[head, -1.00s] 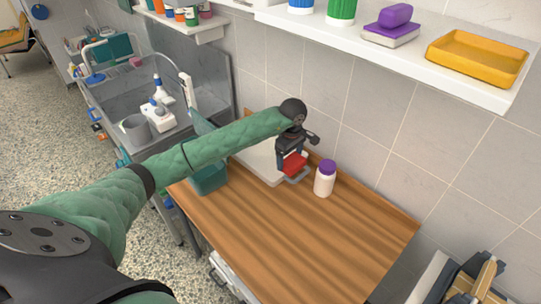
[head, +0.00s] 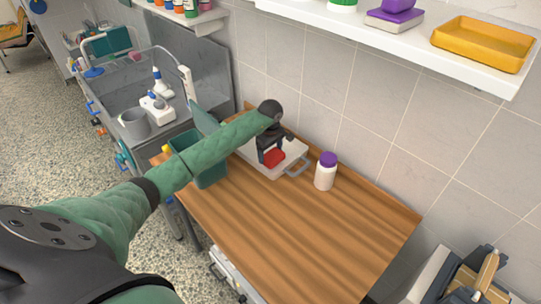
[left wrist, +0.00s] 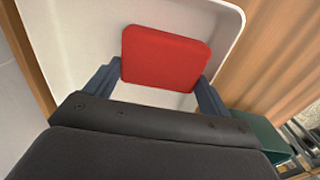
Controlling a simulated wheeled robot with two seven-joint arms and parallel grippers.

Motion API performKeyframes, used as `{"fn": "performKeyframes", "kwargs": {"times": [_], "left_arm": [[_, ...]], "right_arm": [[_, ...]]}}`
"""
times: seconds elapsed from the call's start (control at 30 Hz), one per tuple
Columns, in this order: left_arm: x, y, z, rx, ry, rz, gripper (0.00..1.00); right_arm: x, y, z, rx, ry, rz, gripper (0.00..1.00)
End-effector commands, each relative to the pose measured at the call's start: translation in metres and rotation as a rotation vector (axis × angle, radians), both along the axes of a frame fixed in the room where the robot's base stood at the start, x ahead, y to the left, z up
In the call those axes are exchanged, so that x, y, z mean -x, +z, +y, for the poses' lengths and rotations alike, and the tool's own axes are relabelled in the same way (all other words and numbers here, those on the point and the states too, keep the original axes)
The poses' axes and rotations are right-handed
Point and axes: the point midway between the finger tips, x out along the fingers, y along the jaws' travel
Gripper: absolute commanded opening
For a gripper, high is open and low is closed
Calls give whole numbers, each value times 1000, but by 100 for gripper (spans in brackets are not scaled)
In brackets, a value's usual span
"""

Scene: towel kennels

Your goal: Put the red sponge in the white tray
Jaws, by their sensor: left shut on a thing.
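The red sponge (head: 273,158) is a small red block between the fingers of my left gripper (head: 272,158). In the left wrist view the sponge (left wrist: 165,58) spans the gap between the two dark fingers, and my left gripper (left wrist: 160,85) is shut on it. The white tray (head: 294,158) lies on the wooden table near the wall, with a grey handle at its right end. In the left wrist view the tray's floor and rim (left wrist: 232,20) show behind the sponge. I cannot tell whether the sponge touches the tray floor. My right gripper is in neither view.
A white bottle with a purple lid (head: 325,172) stands just right of the tray. A green bin (head: 210,170) is left of it, under my arm. The front of the wooden table (head: 300,230) is clear. A shelf (head: 400,42) with a yellow tray (head: 483,44) hangs above.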

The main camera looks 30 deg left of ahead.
Motion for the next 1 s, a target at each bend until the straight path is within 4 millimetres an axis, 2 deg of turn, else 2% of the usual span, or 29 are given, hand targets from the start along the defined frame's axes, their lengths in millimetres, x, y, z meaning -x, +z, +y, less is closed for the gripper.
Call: {"fn": "performKeyframes", "kwargs": {"times": [0.03,0.13,0.3,0.7,0.73,0.77,1.0], "left_arm": [[0,-9,-2,4,0,2,54],[0,-16,-1,1,1,-1,54],[0,-16,0,0,0,-1,54],[0,-18,0,0,0,0,54],[0,-18,0,0,0,0,84],[0,-18,0,0,0,0,90],[0,-18,-1,0,0,0,91]], "right_arm": [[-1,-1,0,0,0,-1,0],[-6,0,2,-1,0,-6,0],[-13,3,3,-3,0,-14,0],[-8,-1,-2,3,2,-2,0],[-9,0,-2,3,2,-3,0],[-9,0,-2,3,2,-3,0],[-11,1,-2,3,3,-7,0]]}}
